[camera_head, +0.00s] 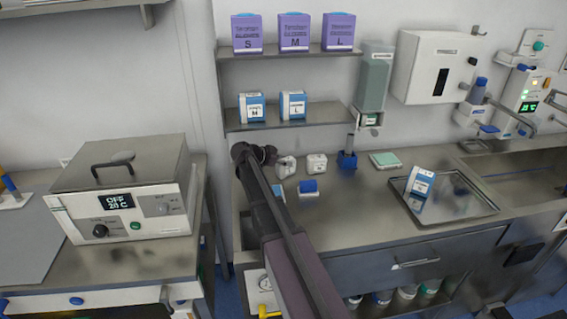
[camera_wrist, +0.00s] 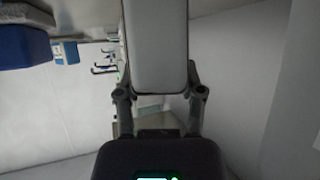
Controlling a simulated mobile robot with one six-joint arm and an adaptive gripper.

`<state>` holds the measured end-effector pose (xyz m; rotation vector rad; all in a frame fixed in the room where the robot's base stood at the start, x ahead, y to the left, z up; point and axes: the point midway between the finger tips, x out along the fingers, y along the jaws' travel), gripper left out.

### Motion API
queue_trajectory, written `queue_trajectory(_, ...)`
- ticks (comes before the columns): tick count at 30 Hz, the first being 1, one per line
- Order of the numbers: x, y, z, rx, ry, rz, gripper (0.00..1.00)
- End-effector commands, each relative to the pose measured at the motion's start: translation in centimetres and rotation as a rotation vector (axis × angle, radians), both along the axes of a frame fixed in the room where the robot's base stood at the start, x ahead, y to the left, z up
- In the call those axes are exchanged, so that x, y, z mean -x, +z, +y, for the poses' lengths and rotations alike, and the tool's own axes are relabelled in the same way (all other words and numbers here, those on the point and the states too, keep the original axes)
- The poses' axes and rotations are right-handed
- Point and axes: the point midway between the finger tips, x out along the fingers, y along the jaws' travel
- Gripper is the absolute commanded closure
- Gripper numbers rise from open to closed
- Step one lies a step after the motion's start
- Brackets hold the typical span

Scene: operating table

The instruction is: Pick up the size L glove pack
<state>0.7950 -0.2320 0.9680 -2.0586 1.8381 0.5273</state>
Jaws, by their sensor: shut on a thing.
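A white-and-blue pack marked L (camera_head: 293,105) stands upright on the lower wall shelf. A similar pack marked M (camera_head: 252,108) stands to its left. A purple glove box marked L (camera_head: 338,32) is on the upper shelf, right of purple boxes M (camera_head: 294,33) and S (camera_head: 248,34). My gripper (camera_wrist: 158,100) is shut on a pale grey-white thing (camera_wrist: 158,50), with a finger on each side. It seems to be the small white item (camera_head: 285,167) beside my wrist, low over the counter; I cannot be sure. The fingers are hard to make out in the head view.
Another white item (camera_head: 316,165) and a blue-topped block (camera_head: 308,187) are close by on the counter. A blue holder (camera_head: 347,160) stands behind. A metal tray (camera_head: 465,200) holds a leaning white-and-blue pack (camera_head: 420,183). The lower shelf (camera_head: 325,115) overhangs the counter's back.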

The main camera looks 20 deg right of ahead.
Motion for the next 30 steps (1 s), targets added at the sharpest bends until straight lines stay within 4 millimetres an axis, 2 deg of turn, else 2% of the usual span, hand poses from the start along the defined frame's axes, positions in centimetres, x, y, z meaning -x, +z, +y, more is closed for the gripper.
queue_trajectory(9, 1.8, 2.0, 0.5, 0.001, 0.000, 0.000, 0.97)
queue_trajectory(24, 10.3, 6.5, 2.8, 0.002, 0.000, 0.000, 0.97)
queue_trajectory(30, 12.5, 7.6, 3.5, 0.002, 0.000, 0.000, 0.97)
